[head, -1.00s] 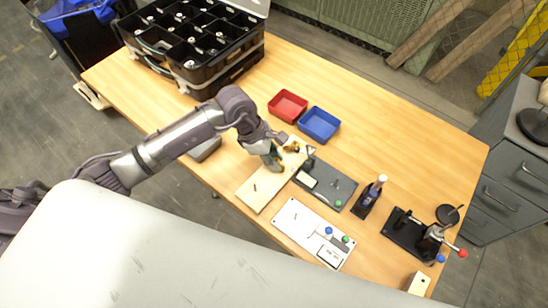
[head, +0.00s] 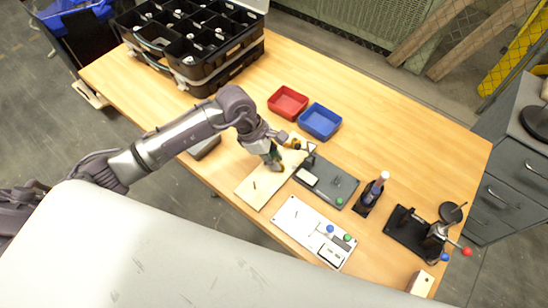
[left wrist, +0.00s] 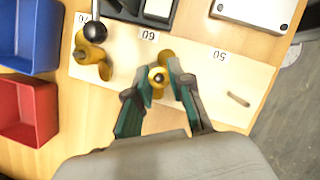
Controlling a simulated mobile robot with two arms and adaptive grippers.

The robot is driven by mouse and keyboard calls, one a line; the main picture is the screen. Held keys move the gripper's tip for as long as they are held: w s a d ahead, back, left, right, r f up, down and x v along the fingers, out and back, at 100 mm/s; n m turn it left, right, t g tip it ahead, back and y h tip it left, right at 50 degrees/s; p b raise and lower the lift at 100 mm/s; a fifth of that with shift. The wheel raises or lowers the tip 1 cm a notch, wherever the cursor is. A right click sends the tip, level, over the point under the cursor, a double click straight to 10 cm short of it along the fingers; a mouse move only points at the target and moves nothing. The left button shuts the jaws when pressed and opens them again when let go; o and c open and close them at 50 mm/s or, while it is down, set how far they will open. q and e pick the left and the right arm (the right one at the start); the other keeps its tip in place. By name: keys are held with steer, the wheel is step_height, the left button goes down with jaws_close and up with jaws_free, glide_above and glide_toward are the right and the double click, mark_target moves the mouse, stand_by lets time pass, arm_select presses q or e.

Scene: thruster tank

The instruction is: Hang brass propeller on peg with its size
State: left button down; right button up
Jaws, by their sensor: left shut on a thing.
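The wooden peg board (head: 250,193) lies near the table's front edge. In the left wrist view the board (left wrist: 205,85) carries labels 70, 60 and 50. My left gripper (head: 275,165) is low over the board; in the left wrist view its fingers (left wrist: 160,88) are shut on a brass propeller (left wrist: 158,76) by the 60 label (left wrist: 148,35). A dark spot shows at its hub; I cannot tell how far it sits on a peg. Another brass propeller (left wrist: 92,58) is at the 70 end. The peg by 50 (left wrist: 238,99) is bare. My right gripper is not in view.
Red (head: 288,103) and blue (head: 320,122) bins stand behind the board. A dark plate (head: 327,184) with a black-knobbed post (left wrist: 95,31) is close beside it. A white plate (head: 313,232), bottle (head: 373,190) and clamp stand (head: 436,238) are to the right.

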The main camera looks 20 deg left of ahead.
arm_select(q)
steer(key=c, duration=1)
jaws_free()
steer(key=shift+o, duration=0.2)
steer(key=w+d+p+v, duration=0.1)
steer(key=p+v, duration=0.1)
steer(key=v, duration=1.3)
steer(key=shift+s+r, duration=0.45)
steer(key=shift+r, duration=0.1)
